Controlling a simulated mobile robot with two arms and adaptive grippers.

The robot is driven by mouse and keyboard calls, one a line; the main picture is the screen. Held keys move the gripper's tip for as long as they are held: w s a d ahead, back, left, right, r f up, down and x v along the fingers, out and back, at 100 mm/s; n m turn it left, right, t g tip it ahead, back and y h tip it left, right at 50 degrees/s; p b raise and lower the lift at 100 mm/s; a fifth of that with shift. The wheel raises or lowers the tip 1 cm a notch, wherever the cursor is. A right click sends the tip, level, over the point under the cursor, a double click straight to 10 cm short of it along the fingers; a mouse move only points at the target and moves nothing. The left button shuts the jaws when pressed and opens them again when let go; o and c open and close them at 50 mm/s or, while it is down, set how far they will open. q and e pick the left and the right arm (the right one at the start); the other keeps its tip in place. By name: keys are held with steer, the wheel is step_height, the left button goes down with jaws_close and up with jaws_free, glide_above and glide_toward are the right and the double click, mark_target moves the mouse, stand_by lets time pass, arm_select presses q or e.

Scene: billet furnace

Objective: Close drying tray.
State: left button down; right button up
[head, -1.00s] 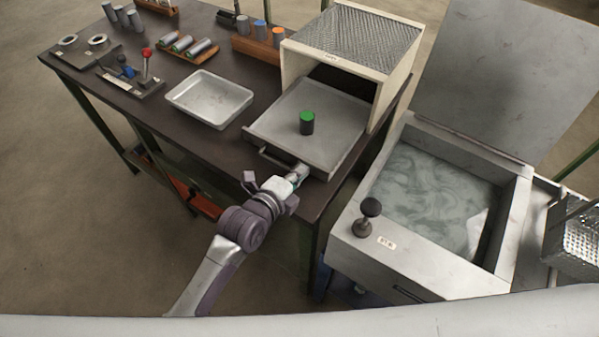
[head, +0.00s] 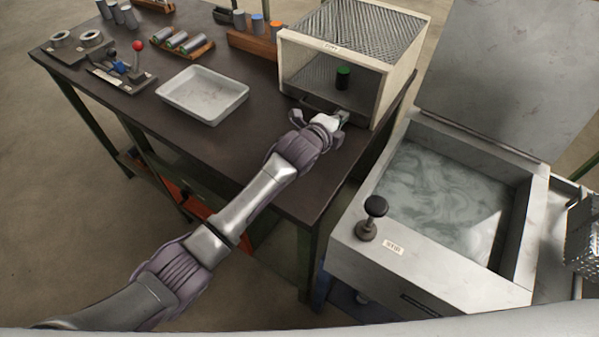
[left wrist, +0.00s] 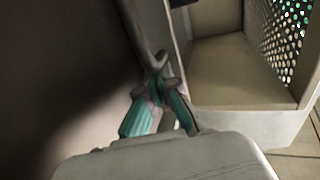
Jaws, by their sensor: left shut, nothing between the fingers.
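The drying tray (head: 308,88) sits inside the white drying box (head: 385,85) at the back of the bench. Its front edge and dark handle (head: 318,104) are at the box's opening. A dark cylinder with a green top (head: 343,78) stands upright on the tray, inside the box. My left gripper (head: 341,117) is shut and empty at the right part of the tray front, close to the handle. In the left wrist view its fingertips (left wrist: 159,72) are together beside a grey edge; I cannot tell whether they touch it. My right gripper is out of view.
An empty shallow metal pan (head: 203,95) lies on the dark bench to the left. A liquid-filled tank (head: 445,195) with a black knob (head: 376,206) stands to the right. Racks with cylinders (head: 183,42) are at the back left.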

arm_select(q)
steer(key=shift+x, duration=0.8)
steer(key=shift+r, duration=0.4)
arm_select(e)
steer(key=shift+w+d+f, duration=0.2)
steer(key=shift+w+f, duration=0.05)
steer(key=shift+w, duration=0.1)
arm_select(q)
steer(key=shift+w+r, duration=0.1)
